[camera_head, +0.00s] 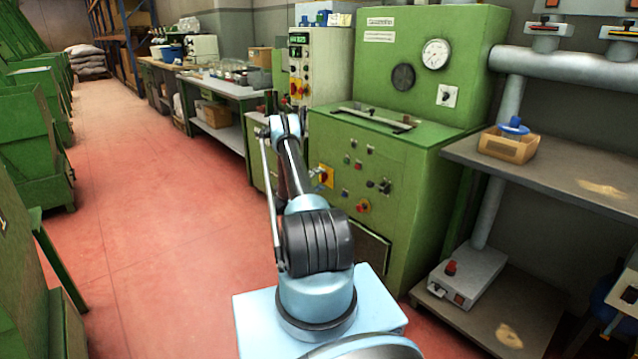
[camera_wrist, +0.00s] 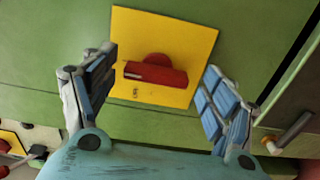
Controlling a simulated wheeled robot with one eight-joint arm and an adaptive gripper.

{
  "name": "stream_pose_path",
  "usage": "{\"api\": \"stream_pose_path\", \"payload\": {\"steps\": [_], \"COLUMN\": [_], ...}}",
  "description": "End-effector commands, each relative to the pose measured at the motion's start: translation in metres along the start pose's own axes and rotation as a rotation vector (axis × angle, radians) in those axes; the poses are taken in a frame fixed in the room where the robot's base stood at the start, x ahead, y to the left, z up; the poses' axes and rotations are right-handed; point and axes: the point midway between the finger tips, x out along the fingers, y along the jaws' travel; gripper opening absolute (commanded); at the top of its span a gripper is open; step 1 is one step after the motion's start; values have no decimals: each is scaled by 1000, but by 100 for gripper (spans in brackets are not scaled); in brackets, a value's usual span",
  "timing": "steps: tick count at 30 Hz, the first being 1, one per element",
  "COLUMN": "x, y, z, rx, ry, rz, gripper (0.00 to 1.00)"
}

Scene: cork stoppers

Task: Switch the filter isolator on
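A red rotary switch handle (camera_wrist: 156,74) sits on a square yellow plate (camera_wrist: 190,32) on a green panel in the wrist view. The handle lies nearly crosswise in that picture, its right end slightly lower. Small dark marks beside it are too blurred to read. My gripper (camera_wrist: 160,62) is open, with one finger on each side of the plate and nothing between them touching the handle. In the head view, a yellow switch plate (camera_head: 327,175) shows on the front of the green machine (camera_head: 410,180), beside my arm. My gripper is mostly hidden there behind my arm.
A grey shelf (camera_head: 560,170) with a wooden box (camera_head: 508,147) stands at right. The red floor to the left is clear.

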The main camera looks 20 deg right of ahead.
Motion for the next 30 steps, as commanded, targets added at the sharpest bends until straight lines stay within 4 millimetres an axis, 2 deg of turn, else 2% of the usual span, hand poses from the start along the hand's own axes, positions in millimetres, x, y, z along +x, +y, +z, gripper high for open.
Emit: {"api": "stream_pose_path", "payload": {"steps": [8,13,17,24,30], "x": [-1,-10,-30,-77,-106], "y": [1,1,1,0,0], "z": [-1,-2,-2,-2,-1], "rx": [-1,-2,-2,-2,-2], "ry": [2,3,4,4,3], "rz": [1,2,2,1,1], "gripper": [80,80,80,80,80]}}
